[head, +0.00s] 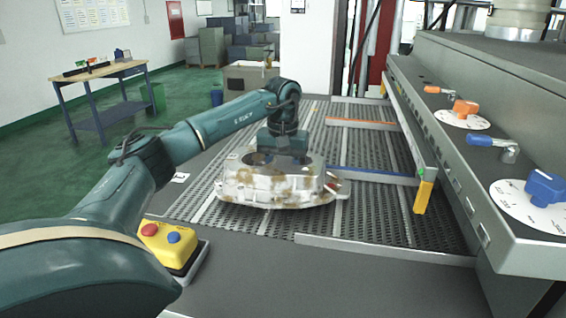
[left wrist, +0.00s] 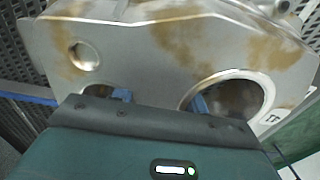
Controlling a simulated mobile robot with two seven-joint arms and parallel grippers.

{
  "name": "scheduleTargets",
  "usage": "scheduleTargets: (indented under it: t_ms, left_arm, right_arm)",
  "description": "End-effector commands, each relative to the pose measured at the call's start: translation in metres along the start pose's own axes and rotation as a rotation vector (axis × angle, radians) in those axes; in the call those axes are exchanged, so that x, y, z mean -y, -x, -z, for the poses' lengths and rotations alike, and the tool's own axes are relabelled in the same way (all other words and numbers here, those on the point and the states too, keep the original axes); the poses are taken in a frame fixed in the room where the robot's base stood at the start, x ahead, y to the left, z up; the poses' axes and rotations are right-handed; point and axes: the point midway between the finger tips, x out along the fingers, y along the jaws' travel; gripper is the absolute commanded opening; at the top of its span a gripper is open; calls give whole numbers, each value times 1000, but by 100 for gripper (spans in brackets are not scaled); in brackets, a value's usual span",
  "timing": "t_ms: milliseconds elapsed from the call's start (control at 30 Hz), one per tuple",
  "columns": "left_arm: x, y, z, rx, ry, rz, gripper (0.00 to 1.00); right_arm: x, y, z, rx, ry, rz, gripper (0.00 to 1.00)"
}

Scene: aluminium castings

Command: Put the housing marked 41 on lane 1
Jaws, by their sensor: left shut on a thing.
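A pale metal casting with brown stains, a housing (head: 275,190), is at the left of the perforated deck (head: 365,215). My left gripper (head: 284,160) comes down on it from above and is shut on it. In the left wrist view the housing (left wrist: 165,45) fills the top, and blue fingertips (left wrist: 162,100) sit at two of its openings. My right gripper is not in view.
An orange strip (head: 360,124), a blue strip (head: 378,177) and a grey strip (head: 385,250) divide the deck. A yellow post (head: 423,196) stands at its right. A machine with dials (head: 530,202) borders the right. A yellow button box (head: 168,245) sits at the front left.

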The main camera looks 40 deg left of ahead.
Motion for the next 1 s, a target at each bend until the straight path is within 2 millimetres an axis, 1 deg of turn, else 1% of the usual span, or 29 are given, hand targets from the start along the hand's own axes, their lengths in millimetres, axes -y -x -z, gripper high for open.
scheduleTargets:
  t_ms: [100,200,533,567,800,1000]
  left_arm:
    - [0,-12,1,-3,1,-2,0]
    - [0,-19,1,-5,1,-3,0]
    - [0,-22,1,-5,1,-4,0]
    - [0,-25,0,0,0,0,46]
    - [0,-25,0,0,0,0,65]
    - [0,-24,0,0,-1,0,65]
  right_arm:
    - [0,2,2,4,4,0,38]
    - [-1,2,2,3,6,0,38]
    - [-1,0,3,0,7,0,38]
    - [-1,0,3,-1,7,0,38]
    - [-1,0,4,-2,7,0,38]
    - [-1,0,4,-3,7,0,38]
